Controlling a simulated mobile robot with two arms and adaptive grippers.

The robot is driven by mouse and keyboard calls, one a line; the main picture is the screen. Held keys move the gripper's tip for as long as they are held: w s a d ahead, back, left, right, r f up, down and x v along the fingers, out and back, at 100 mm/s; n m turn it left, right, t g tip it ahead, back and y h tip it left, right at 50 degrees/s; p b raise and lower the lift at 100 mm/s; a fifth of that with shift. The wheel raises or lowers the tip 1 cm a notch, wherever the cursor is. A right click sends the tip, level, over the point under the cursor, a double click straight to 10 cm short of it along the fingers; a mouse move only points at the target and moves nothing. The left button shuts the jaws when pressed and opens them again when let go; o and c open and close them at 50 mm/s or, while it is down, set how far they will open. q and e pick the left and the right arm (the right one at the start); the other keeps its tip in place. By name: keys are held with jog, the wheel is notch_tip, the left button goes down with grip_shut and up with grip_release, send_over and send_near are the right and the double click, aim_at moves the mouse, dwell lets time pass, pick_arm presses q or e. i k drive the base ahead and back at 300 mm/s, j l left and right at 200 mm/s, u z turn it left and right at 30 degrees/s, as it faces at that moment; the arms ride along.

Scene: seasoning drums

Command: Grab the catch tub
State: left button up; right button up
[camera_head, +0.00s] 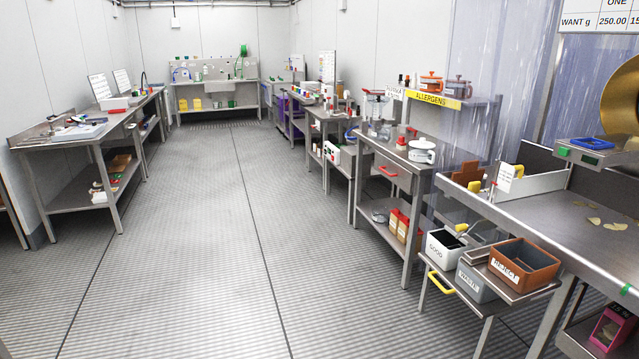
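Three tubs stand on a low steel stand at the right, below the steel worktop. One is a white tub (436,252) marked GOOD with a dark inside. Next to it is a grey tub (473,284) whose label seems to read WASTE. I cannot tell from the labels which of these is the catch tub. Neither of my grippers is in view.
A steel worktop (560,205) with scattered chips and a gold drum (622,95) is at the right. A yellow handle (441,283) sticks out below the tubs. A pink box (613,328) is at bottom right. The grey ribbed floor (200,250) is clear.

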aim_at(379, 130)
jog(key=i, duration=3.9)
